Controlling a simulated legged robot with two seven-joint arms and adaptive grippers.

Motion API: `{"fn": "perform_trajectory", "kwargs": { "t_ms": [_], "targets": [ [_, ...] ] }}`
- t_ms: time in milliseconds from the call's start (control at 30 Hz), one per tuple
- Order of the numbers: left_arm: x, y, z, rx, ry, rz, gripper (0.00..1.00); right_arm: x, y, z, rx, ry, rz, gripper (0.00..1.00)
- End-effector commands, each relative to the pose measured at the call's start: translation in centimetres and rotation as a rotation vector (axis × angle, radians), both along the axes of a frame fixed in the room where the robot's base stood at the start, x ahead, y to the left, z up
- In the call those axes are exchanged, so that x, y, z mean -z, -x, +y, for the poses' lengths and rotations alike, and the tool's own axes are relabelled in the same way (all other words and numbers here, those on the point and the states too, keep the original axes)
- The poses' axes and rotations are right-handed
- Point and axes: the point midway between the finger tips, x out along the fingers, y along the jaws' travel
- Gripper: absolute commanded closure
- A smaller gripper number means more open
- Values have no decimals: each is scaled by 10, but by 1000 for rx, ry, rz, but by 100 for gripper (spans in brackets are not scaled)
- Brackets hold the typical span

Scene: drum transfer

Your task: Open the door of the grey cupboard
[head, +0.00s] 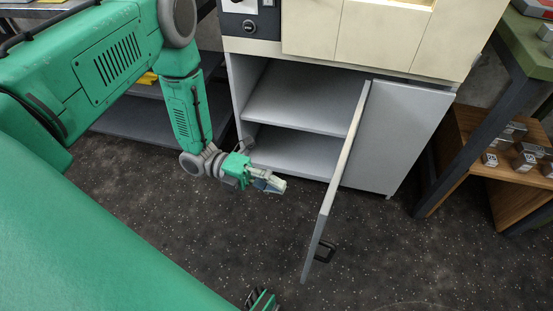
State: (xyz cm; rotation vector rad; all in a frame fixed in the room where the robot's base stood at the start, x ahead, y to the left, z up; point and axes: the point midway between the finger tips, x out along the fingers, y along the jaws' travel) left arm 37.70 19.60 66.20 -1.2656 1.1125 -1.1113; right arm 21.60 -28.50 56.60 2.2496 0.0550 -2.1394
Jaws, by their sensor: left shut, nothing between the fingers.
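The grey cupboard (395,130) stands under a cream-coloured machine housing. Its door (338,175) is swung out from the front and seen nearly edge-on, with a dark handle (323,251) near its free end, on the right-hand face. The left side of the cupboard is open and shows a shelf (300,100) and an empty-looking inside. The panel to the right of the door is flat and closed. My left gripper (270,184) is shut and empty, in front of the opening and left of the door, apart from the handle.
A wooden shelf unit (465,150) with several metal blocks (522,150) stands at the right under a green-topped bench (525,40). A dark low shelf (150,115) is at the left behind my arm. The speckled dark floor before the cupboard is clear.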

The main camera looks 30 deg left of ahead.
Motion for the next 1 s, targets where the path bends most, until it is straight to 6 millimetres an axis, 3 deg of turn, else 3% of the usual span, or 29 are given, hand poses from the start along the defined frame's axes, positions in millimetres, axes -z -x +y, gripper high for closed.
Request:
{"fn": "perform_trajectory", "kwargs": {
  "t_ms": [200,400,533,1000],
  "targets": [
    [1,-6,-49,1,-2,0,100,7,0,0,-1,-1,0,60],
    [1,-10,-81,0,-5,1,100,12,0,0,-1,0,0,60],
    [1,-12,-90,0,-5,1,100,13,0,0,0,0,0,60],
    [1,-12,-95,-8,-2,1,100,13,0,0,-1,0,0,60]
  ]
}}
